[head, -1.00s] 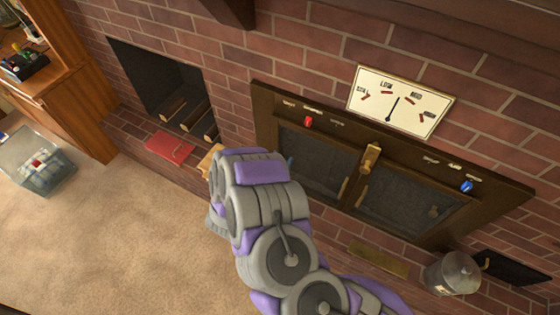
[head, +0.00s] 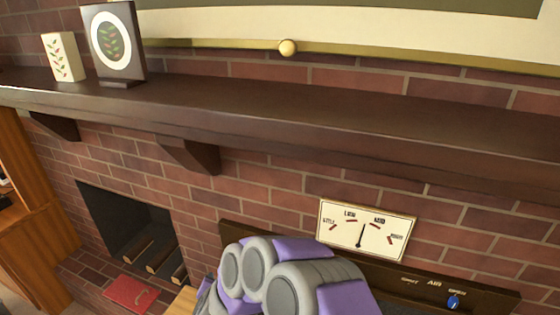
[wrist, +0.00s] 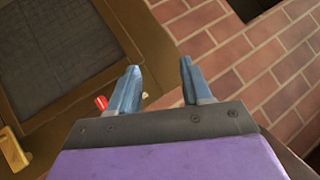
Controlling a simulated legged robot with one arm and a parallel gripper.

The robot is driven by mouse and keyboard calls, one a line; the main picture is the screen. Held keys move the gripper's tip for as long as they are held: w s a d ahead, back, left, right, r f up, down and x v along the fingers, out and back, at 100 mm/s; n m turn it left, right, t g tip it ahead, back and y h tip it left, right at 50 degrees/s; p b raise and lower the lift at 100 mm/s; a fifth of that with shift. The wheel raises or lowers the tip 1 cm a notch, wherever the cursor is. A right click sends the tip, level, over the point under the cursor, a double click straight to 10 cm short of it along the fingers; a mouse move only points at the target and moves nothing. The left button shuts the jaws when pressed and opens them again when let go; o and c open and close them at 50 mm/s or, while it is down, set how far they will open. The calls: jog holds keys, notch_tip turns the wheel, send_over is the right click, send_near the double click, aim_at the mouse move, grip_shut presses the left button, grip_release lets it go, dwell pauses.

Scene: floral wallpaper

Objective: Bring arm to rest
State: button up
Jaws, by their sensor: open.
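My gripper (wrist: 158,88) shows in the wrist view as two blue fingers set apart, open with nothing between them. Beyond the fingers are the dark wooden frame (wrist: 145,45) of the stove front and the brick wall (wrist: 225,40). A red knob (wrist: 100,103) shows just left of the left finger. In the head view my purple and grey arm rises at the bottom centre, in front of the stove frame (head: 235,232). The gripper itself is hidden there.
A dark mantel shelf (head: 330,115) runs across the head view, with a framed leaf picture (head: 112,42) and a cream block (head: 63,57) on it. A dial plate (head: 366,229) and blue knob (head: 453,302) are at right. A log recess (head: 125,225) and red object (head: 131,291) are at left.

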jog(key=s+d+r+n+g+y, duration=0.45)
jog(key=s+r, duration=0.35)
jog(key=r, duration=0.5)
jog(key=s+d+r+g+h, duration=0.2)
jog(key=s+d+g+h, duration=0.1)
jog(key=s+d, duration=1.1)
jog(key=s+d+r+g+h, duration=0.3)
jog(key=s+d+g+h, duration=0.1)
jog(key=s+d, duration=0.9)
jog(key=shift+s+d+r+g, duration=0.15)
jog(key=shift+s+d+g, duration=0.25)
jog(key=shift+s, duration=0.25)
jog(key=shift+w+a+m, duration=0.1)
jog(key=shift+m, duration=0.15)
